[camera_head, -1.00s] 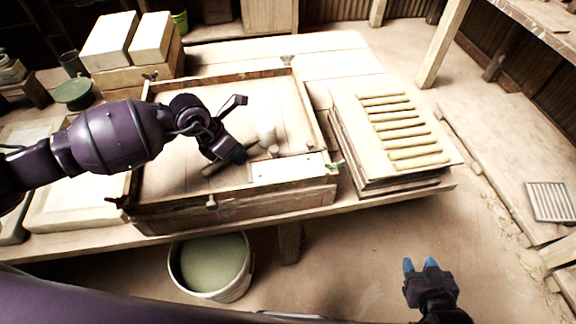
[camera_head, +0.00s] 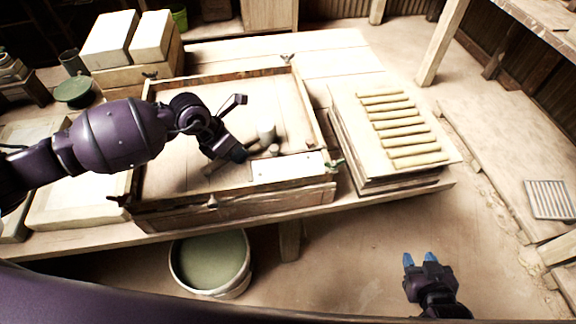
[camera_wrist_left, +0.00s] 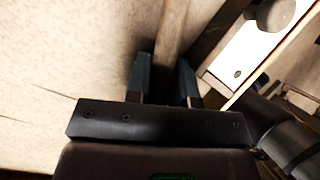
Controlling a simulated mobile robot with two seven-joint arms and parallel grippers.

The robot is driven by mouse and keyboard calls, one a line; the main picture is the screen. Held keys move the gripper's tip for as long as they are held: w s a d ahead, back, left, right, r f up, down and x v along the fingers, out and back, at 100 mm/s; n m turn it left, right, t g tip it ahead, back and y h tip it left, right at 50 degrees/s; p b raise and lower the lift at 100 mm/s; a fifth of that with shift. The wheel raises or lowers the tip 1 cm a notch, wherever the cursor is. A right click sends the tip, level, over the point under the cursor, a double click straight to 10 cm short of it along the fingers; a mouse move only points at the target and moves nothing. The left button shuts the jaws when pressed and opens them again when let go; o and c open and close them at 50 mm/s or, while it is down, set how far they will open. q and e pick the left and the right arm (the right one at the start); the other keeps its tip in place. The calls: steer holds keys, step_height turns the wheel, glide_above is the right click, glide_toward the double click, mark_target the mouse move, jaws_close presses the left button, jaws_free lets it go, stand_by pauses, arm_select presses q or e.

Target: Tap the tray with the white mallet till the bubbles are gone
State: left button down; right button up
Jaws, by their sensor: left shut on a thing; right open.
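A wooden-framed tray (camera_head: 322,130) stands on the bench in the head view, with a pale flat floor. My left gripper (camera_head: 240,154) is over its front middle, shut on the handle of the mallet (camera_head: 212,167). The handle also runs up from between the fingers in the left wrist view (camera_wrist_left: 173,30). A pale rounded piece (camera_head: 266,131), apparently the mallet head, shows just right of the gripper. I cannot tell whether the mallet touches the tray. Bubbles cannot be made out. My right gripper (camera_head: 420,259) is open and empty, low at the right, away from the bench.
A white plate (camera_head: 290,168) lies at the tray's front right corner. A stack of boards (camera_head: 352,120) with several clay rolls (camera_head: 405,130) stands to the right. Pale blocks (camera_head: 108,42) stand at the back left. A bucket (camera_head: 235,285) is below the bench front.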

arm_select(q)
steer(key=shift+s+f, duration=0.25)
steer(key=shift+f, duration=0.3)
steer(key=shift+s+f, duration=0.2)
steer(key=shift+f, duration=0.3)
steer(key=r+p, duration=0.1)
steer(key=r, duration=0.1)
steer(key=w+r+p, duration=0.1)
steer(key=r+p, duration=0.1)
steer(key=shift+w+d, duration=0.1)
steer(key=shift+d, duration=0.05)
steer(key=shift+r, duration=0.3)
steer(key=shift+s, duration=0.2)
steer(key=shift+w, duration=0.15)
arm_select(e)
steer(key=r, duration=0.1)
steer(key=w+r, duration=0.1)
steer(key=r, duration=0.1)
steer(key=shift+d+r, duration=0.1)
steer(key=shift+r, duration=0.05)
steer(key=shift+s, duration=0.15)
